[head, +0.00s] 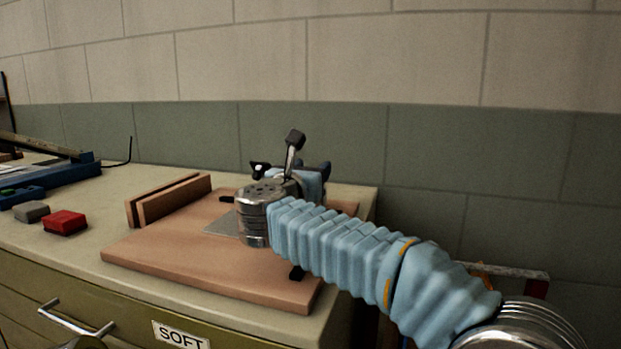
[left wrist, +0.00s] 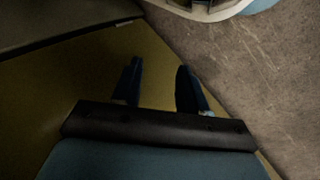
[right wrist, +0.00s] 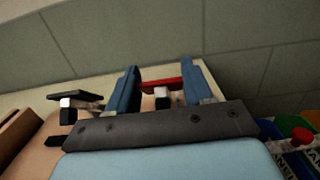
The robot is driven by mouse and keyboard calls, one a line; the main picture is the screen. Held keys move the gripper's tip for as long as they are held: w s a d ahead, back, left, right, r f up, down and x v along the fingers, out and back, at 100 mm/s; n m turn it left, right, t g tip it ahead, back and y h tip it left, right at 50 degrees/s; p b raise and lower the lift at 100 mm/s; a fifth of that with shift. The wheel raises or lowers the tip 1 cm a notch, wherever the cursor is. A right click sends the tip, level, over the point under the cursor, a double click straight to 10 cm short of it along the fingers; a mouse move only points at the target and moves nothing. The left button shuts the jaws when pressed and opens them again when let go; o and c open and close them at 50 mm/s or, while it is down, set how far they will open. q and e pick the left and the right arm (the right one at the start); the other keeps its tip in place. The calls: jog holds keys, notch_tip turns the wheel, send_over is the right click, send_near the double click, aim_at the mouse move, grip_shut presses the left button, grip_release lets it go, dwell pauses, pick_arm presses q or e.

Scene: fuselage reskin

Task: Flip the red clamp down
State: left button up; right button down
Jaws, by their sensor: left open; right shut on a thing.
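The red clamp (right wrist: 160,84) shows in the right wrist view as a red bar with a pale metal part under it, between the fingers of my right gripper (right wrist: 160,70). That gripper is shut on it. In the head view my right gripper (head: 314,174) is over the back right of the brown board (head: 165,255); the wrist hides much of the clamp and no red shows there. An upright metal lever with a dark tip (head: 294,141) rises beside the gripper. My left gripper (left wrist: 158,85) is open and empty, low by the yellowish cabinet front (left wrist: 70,95).
A dark-handled clamp (right wrist: 76,98) stands left of the fingers. Two upright brown strips (head: 170,200) are at the board's left. A red block (head: 65,222) and a grey block (head: 31,211) lie on the bench. The wall (head: 300,135) is close behind.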

jog(key=shift+s+f+b, duration=0.1)
jog(key=shift+f+b, duration=0.25)
jog(key=shift+b, duration=0.15)
jog(key=shift+s+r+t+b, duration=0.2)
jog(key=shift+t+b, duration=0.1)
jog(key=shift+b, duration=0.15)
pick_arm(q)
jog(key=f, duration=0.3)
jog(key=shift+w+a, duration=0.15)
jog(key=shift+a, duration=0.15)
pick_arm(e)
jog(key=shift+r, duration=0.1)
jog(key=shift+c, duration=2.2)
grip_release()
jog(key=shift+a, duration=0.1)
jog(key=shift+w, duration=0.1)
jog(key=shift+s+a+f, duration=0.15)
jog(key=shift+s+f, duration=0.05)
jog(key=shift+s, duration=0.05)
pick_arm(q)
jog(key=f+b, duration=0.1)
jog(key=a+f+b, duration=0.1)
jog(key=f+b, duration=0.1)
jog(key=shift+w+f, duration=0.1)
jog(key=shift+w, duration=0.1)
pick_arm(e)
jog(key=v, duration=1.3)
jog(key=shift+s, duration=0.1)
